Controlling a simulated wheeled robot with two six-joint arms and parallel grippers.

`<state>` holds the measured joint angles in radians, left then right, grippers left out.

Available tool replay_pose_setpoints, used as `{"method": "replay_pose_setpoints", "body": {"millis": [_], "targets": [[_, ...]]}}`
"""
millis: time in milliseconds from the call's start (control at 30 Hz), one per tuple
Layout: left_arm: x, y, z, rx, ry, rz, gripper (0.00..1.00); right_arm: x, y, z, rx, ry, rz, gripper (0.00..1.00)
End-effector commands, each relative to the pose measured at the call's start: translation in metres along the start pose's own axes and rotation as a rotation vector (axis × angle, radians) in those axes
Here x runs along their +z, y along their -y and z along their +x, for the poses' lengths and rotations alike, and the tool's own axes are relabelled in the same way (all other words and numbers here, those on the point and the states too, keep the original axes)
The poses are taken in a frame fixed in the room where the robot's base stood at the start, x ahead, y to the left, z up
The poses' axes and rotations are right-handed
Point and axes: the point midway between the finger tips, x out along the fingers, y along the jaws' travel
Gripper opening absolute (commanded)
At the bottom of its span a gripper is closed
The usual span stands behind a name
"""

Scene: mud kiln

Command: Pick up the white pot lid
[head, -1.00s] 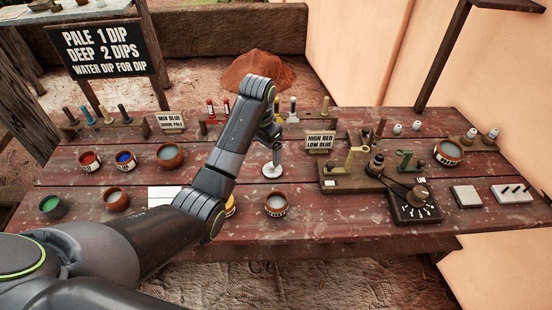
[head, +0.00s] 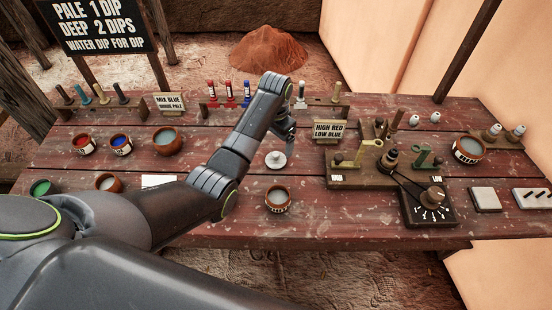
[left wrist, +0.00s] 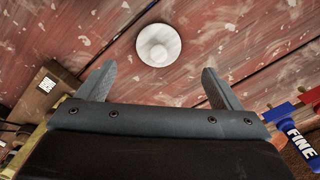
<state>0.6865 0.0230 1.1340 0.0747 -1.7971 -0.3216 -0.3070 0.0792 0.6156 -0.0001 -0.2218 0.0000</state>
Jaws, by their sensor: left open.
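The white pot lid (head: 275,160) is a small round disc with a knob on top. It lies flat on the red-brown plank table (head: 330,212), behind a small clay pot of pale liquid. My left gripper (head: 290,146) hangs just behind and to the right of the lid, apart from it. In the left wrist view the lid (left wrist: 158,45) lies beyond the two spread fingertips (left wrist: 157,75), roughly centred between them. The gripper is open and empty. My right gripper is not in view.
The clay pot (head: 278,201) stands in front of the lid. A "HIGH RED LOW BLUE" sign (head: 328,132) and a wooden device (head: 370,178) stand to the right. A rack of coloured vials (head: 222,107) is behind. Bare planks surround the lid.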

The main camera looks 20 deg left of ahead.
Motion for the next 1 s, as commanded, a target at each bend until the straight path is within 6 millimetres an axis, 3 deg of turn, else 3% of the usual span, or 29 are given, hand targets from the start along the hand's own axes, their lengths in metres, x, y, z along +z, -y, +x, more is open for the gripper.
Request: {"method": "replay_pose_setpoints", "body": {"millis": [167,367,633,1000], "targets": [[0.0,0.0,0.018,0.0,0.001,0.0,0.87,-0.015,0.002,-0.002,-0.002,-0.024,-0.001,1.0],[0.001,-0.001,0.031,0.001,0.003,-0.001,0.87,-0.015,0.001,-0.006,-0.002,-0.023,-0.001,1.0],[0.0,-0.002,0.065,0.0,0.001,-0.001,0.87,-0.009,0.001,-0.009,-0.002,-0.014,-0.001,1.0],[0.0,-0.002,0.072,-0.001,-0.001,0.0,0.86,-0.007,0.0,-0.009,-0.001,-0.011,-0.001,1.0]]}}
